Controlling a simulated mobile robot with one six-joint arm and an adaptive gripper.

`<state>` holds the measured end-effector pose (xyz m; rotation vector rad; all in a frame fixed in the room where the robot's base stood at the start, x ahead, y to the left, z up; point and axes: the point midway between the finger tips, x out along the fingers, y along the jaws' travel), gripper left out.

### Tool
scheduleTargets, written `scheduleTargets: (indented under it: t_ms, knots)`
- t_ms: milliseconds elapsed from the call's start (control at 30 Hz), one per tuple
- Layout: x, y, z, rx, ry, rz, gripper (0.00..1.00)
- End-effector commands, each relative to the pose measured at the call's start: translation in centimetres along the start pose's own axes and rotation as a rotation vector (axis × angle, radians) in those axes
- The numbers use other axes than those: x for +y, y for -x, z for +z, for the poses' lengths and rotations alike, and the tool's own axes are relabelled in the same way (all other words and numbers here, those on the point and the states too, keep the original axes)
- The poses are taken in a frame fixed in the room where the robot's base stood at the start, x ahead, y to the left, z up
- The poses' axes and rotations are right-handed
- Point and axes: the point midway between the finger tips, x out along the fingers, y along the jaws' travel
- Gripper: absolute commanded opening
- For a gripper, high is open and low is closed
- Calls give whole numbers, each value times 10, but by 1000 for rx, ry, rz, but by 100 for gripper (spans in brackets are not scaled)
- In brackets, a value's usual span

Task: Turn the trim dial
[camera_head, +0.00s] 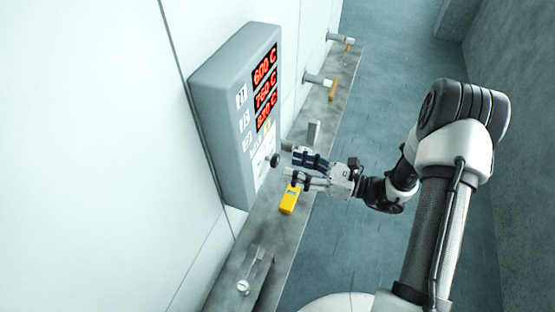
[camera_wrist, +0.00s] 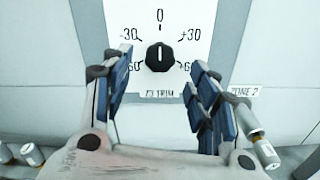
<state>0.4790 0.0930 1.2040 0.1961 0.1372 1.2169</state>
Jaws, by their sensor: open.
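The trim dial is a round black knob (camera_wrist: 160,57) on a white plate with marks from -60 to +60, and a label below reads "Z3 TRIM". Its white pointer line points up at 0. In the head view the dial (camera_head: 275,160) sticks out from the lower part of the grey control box (camera_head: 222,125). My gripper (camera_head: 294,162) is open just in front of it, pointing at the box face. In the wrist view the blue finger pads stand left and right of the knob, with visible gaps; I cannot tell how far short of it the tips are.
The box shows red readings (camera_head: 265,88). Below runs a grey ledge (camera_head: 285,235) with a yellow device (camera_head: 289,199) under my gripper and a metal tool (camera_head: 252,268) nearer. Pipe fittings (camera_head: 318,80) stick out of the wall further along. The floor (camera_head: 385,60) beyond the ledge is clear.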

Motion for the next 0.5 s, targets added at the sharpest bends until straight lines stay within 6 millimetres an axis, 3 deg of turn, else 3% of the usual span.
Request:
scheduleTargets:
  t_ms: [200,500]
  knots:
    - [1,-40,0,1,0,4,54]
    - [0,-59,0,0,0,0,54]
